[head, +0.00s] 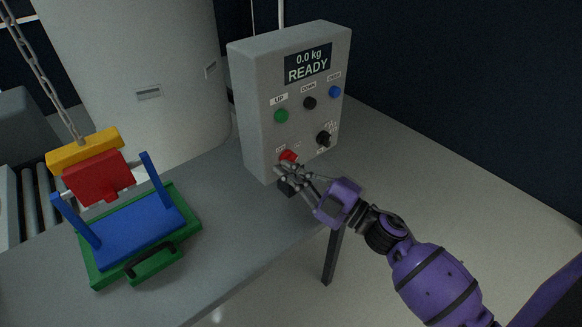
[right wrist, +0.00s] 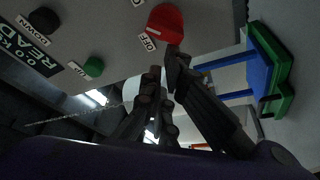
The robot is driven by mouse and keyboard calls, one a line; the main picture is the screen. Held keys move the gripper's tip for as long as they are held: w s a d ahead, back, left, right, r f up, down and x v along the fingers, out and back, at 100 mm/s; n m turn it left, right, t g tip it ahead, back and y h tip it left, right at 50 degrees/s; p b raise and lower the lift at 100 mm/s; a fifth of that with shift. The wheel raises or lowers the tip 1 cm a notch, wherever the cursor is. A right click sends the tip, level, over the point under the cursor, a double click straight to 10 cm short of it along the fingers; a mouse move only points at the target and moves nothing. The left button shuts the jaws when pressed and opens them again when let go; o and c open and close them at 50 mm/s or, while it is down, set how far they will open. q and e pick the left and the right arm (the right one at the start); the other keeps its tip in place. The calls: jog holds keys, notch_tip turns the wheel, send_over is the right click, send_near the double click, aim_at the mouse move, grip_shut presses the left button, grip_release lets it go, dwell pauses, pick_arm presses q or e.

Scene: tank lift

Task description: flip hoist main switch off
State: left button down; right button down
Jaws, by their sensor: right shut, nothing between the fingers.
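The grey hoist control box (head: 257,117) stands on the table, and its display (head: 308,66) reads "0.0 kg READY". The red main switch (head: 288,156) is low on the left of its front face. In the right wrist view the red switch (right wrist: 165,23) shows beside an "OFF" label (right wrist: 149,41). My right gripper (head: 284,178) is shut and empty, its fingertips just in front of and below the red switch. In the right wrist view its fingertips (right wrist: 166,68) are close to the switch; I cannot tell whether they touch it. My left gripper is not in view.
The box also has green (head: 281,116), black (head: 310,103) and blue (head: 335,91) buttons and a black knob (head: 323,139). At left, a yellow and red hoist block (head: 85,152) hangs on a chain above a blue and green carrier (head: 140,238). The table front is clear.

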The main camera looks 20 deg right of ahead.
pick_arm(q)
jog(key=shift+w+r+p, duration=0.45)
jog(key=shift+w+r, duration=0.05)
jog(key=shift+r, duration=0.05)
pick_arm(e)
jog(key=shift+a+f+n+g, duration=0.1)
jog(key=shift+f+n+g, duration=0.2)
jog(key=shift+n, duration=0.5)
jog(key=shift+a+f+n+g, duration=0.1)
jog(key=shift+n+g, duration=0.3)
jog(key=shift+n, duration=0.4)
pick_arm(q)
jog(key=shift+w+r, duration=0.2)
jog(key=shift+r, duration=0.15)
pick_arm(e)
jog(key=shift+f+n, duration=0.15)
jog(key=shift+n, duration=0.55)
pick_arm(q)
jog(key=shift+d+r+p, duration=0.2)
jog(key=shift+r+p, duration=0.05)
jog(key=shift+p, duration=0.3)
pick_arm(e)
jog(key=shift+s+f+n+g, duration=0.1)
jog(key=shift+f+n+g, duration=0.2)
jog(key=shift+n, duration=0.3)
jog(key=shift+f+n+g, duration=0.2)
jog(key=shift+n+g, duration=0.1)
jog(key=shift+n, duration=0.3)
jog(key=shift+f, duration=0.2)
